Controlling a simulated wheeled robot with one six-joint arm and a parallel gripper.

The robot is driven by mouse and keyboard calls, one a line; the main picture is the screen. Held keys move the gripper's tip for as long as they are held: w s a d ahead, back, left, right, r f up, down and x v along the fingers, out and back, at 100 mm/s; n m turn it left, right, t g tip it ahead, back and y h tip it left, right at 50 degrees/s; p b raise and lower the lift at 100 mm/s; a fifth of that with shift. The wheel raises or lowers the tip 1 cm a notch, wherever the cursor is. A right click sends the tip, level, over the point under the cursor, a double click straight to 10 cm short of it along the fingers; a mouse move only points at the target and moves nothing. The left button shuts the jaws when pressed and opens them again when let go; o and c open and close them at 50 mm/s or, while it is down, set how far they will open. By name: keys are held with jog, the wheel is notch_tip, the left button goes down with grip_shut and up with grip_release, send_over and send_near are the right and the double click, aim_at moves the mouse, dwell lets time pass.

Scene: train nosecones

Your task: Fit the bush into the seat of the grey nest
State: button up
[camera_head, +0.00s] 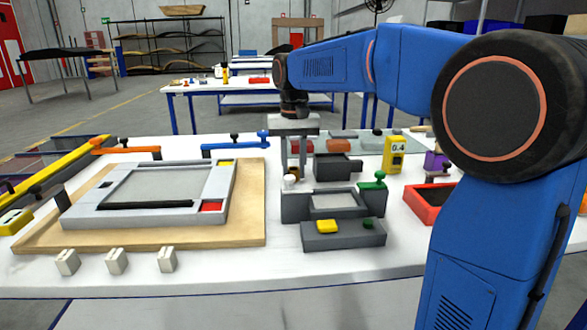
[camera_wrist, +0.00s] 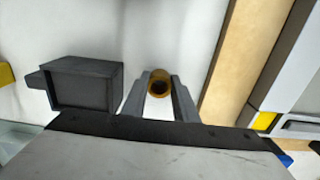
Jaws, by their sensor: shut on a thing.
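My gripper (camera_head: 293,178) points down over the white table, just behind the left end of a dark grey fixture. In the wrist view its two fingers (camera_wrist: 160,97) are shut on the bush (camera_wrist: 159,76), a brown-gold ring with a dark bore. Bare white table shows behind the bush.
A dark grey box (camera_head: 337,167) stands right of my gripper; it also shows in the wrist view (camera_wrist: 85,84). A grey frame (camera_head: 150,217) lies on a wooden board (camera_head: 250,230) at left. A yellow block (camera_head: 394,154) and red tray (camera_head: 422,207) are at right. Pale blocks (camera_head: 116,262) line the front.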

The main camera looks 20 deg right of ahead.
jog(key=shift+f, duration=0.15)
jog(key=o, duration=1.1)
jog(key=shift+o, duration=0.2)
